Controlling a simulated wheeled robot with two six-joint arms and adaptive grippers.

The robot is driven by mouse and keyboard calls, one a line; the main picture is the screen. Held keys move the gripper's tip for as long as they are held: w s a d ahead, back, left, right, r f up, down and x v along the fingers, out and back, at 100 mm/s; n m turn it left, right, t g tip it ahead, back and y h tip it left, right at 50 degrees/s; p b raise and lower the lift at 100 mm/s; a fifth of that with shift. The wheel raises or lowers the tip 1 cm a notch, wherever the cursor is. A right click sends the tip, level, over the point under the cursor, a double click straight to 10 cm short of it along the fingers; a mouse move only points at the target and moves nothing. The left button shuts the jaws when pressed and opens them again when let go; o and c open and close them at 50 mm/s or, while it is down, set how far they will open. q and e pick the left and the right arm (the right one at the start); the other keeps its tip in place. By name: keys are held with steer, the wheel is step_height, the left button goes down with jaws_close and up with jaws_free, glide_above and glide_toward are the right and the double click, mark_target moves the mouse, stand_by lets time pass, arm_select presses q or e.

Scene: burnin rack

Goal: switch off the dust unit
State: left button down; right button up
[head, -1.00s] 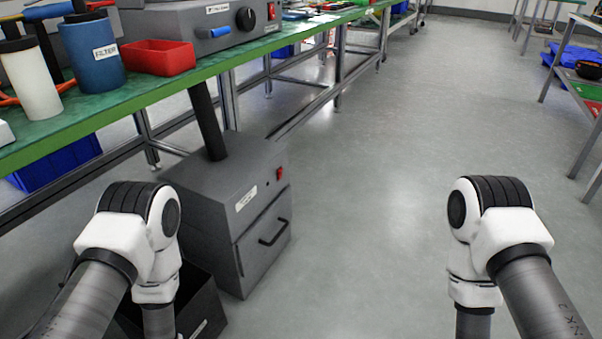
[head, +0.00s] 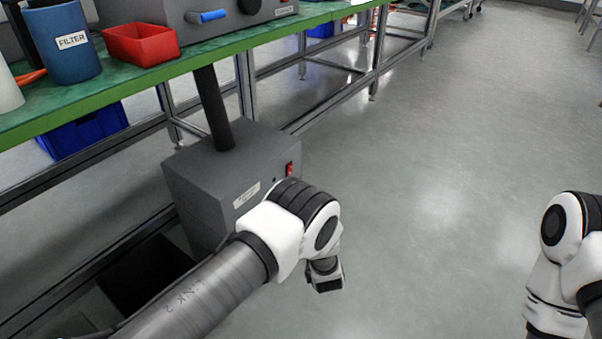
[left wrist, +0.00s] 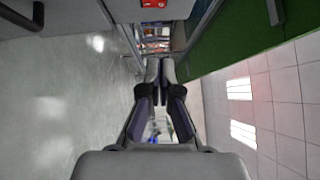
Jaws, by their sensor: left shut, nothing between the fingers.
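The dust unit (head: 205,185) is a dark grey box on the floor beside the bench, with a black pipe rising from its top. Its small red switch (head: 290,169) shows on the upper front, just above my left arm's elbow. The lower front is hidden behind that arm. In the left wrist view the red switch (left wrist: 154,3) is at the top edge, beyond the fingertips. My left gripper (left wrist: 153,66) is shut and empty, apart from the switch.
The green-topped bench (head: 270,42) runs above and behind the unit. It carries a red bin (head: 140,44), a blue filter canister (head: 62,42) and a grey device with a blue handle. A dark open bin (head: 145,275) is left of my left arm. The floor to the right is clear.

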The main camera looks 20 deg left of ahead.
mark_target(290, 169)
arm_select(q)
steer(key=b+x, duration=0.2)
steer(key=x, duration=0.2)
steer(key=a+b+x, duration=0.1)
steer(key=b+x, duration=0.2)
steer(key=x, duration=0.1)
steer(key=s+a+b+x, duration=0.1)
steer(key=b+x, duration=0.1)
steer(key=x, duration=0.2)
steer(key=shift+w+a, duration=0.3)
steer(key=shift+a, duration=0.15)
steer(key=shift+r, duration=0.15)
